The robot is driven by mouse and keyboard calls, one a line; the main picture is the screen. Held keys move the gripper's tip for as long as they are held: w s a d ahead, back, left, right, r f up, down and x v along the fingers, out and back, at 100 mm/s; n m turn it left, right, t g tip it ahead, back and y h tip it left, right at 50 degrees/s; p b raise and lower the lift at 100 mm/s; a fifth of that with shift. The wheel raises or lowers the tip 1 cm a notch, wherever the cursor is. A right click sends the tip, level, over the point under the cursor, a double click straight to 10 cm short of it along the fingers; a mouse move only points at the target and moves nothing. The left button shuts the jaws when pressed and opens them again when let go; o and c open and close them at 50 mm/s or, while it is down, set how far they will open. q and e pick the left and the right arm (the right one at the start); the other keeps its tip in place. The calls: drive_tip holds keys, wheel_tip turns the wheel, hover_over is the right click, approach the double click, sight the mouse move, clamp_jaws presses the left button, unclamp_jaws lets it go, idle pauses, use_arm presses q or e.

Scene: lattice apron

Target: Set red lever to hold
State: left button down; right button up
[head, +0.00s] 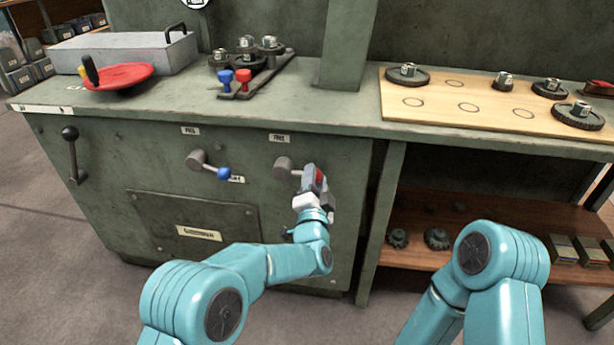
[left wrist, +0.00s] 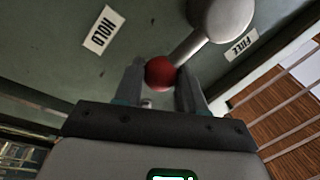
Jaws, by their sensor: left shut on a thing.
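The red lever has a grey round hub (head: 284,167) on the green cabinet front, and its arm points right in the head view. My left gripper (head: 315,184) is shut on its red knob (head: 319,175). The left wrist view shows the red knob (left wrist: 160,72) between the two fingers and the hub (left wrist: 221,14) above right. A FREE label (head: 279,138) sits above the hub in the head view. In the left wrist view the HOLD label (left wrist: 103,30) is left of the knob and the FREE label (left wrist: 241,45) is to the right. My right gripper is out of view.
A blue-knobbed lever (head: 223,173) is just left of the red one. A black-knobbed lever (head: 72,150) is farther left. The bench top holds a red disc (head: 118,76), gears and a wooden board (head: 440,92). An open shelf (head: 470,205) lies to the right.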

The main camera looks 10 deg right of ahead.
use_arm(q)
drive_tip(key=f+m, duration=0.1)
drive_tip(key=m, duration=0.1)
drive_tip(key=shift+a+f+m+b, duration=0.15)
drive_tip(key=shift+f+m+b, duration=0.15)
drive_tip(key=shift+f+b, duration=0.1)
drive_tip(key=shift+w+f+m+h+b, duration=0.1)
drive_tip(key=shift+f+m+h+b, duration=0.3)
drive_tip(key=shift+m, duration=0.6)
drive_tip(key=shift+a, duration=0.1)
drive_tip(key=c, duration=0.7)
unclamp_jaws()
drive_tip(key=shift+f, duration=0.1)
